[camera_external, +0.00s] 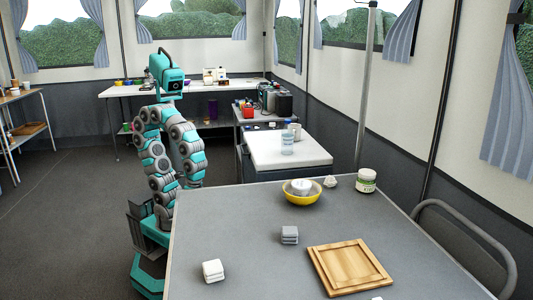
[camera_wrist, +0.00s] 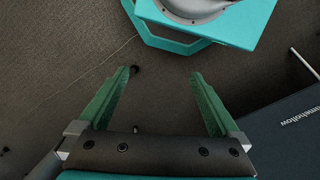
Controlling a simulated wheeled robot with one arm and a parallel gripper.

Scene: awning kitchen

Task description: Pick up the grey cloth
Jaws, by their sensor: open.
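The grey cloth (camera_external: 289,235) is a small folded stack lying on the near grey table (camera_external: 240,220), left of the wooden board. A similar white folded cloth (camera_external: 213,270) lies nearer the table's front left. My gripper (camera_wrist: 162,75) is open and empty in the wrist view, pointing down over the dark floor. The cloth is not in the wrist view. In the external view my arm is folded beside the table's left edge, well apart from the cloth, and the gripper's fingers cannot be made out.
A wooden board (camera_external: 348,267) lies right of the cloth. A yellow bowl (camera_external: 302,198) with a white item in it and a jar (camera_external: 366,181) stand toward the table's far edge. A metal-framed chair (camera_external: 470,235) is at the right. The tabletop around the cloth is clear.

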